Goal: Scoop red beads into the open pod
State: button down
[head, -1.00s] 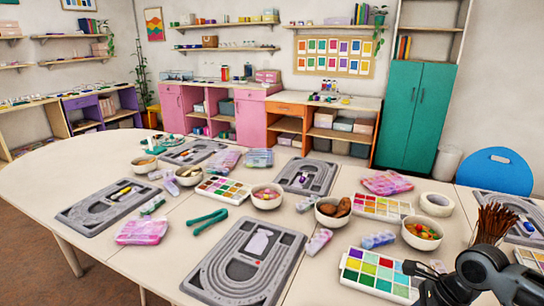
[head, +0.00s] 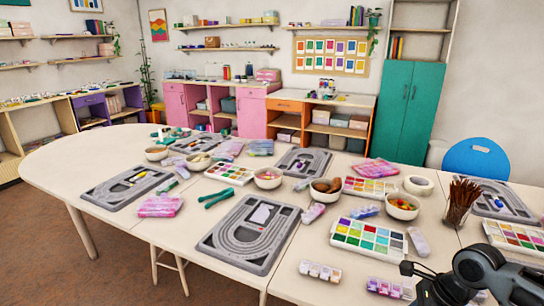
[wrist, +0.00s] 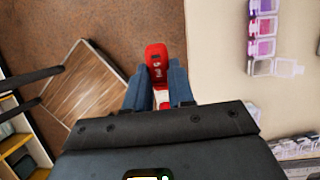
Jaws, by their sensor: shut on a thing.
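In the wrist view, my gripper (wrist: 160,85) is shut on a red scoop-like thing (wrist: 157,60), which sticks out beyond the fingertips with small pale marks on it. Whether beads lie in it is too small to tell. The fingers are over the floor, left of the table edge. A strip of pods (wrist: 262,25) in purple and pink lies on the table to the upper right. A clear pod at its lower end, with its lid (wrist: 290,68) folded out to the right, looks open. In the head view my gripper is out of frame. Pod strips (head: 320,270) lie near the front edge.
A wooden stool (wrist: 85,85) stands left of the gripper in the wrist view. The table (head: 210,285) holds a grey bead board (head: 215,245), a multicoloured bead tray (head: 368,238), a bowl of mixed beads (head: 402,205) and a cup of brushes (head: 458,205).

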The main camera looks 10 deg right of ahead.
jog(key=shift+w+a+f+n, duration=0.2)
jog(key=shift+w+f+n, duration=0.05)
jog(key=shift+f+n, duration=0.1)
jog(key=a+n, duration=0.1)
jog(key=a+f+n+g, duration=0.1)
jog(key=n, duration=0.1)
jog(key=a+f+n+g+h+b, duration=0.1)
jog(key=a+f+n+g+h, duration=0.2)
jog(key=a+n, duration=1)
notch_tip(320, 180, down, 2)
jog(key=n+g, duration=0.1)
jog(key=n, duration=0.6)
jog(key=shift+s+a+n+g+h, duration=0.15)
jog(key=shift+s+n+g+h, duration=0.15)
jog(key=shift+s+n, duration=0.1)
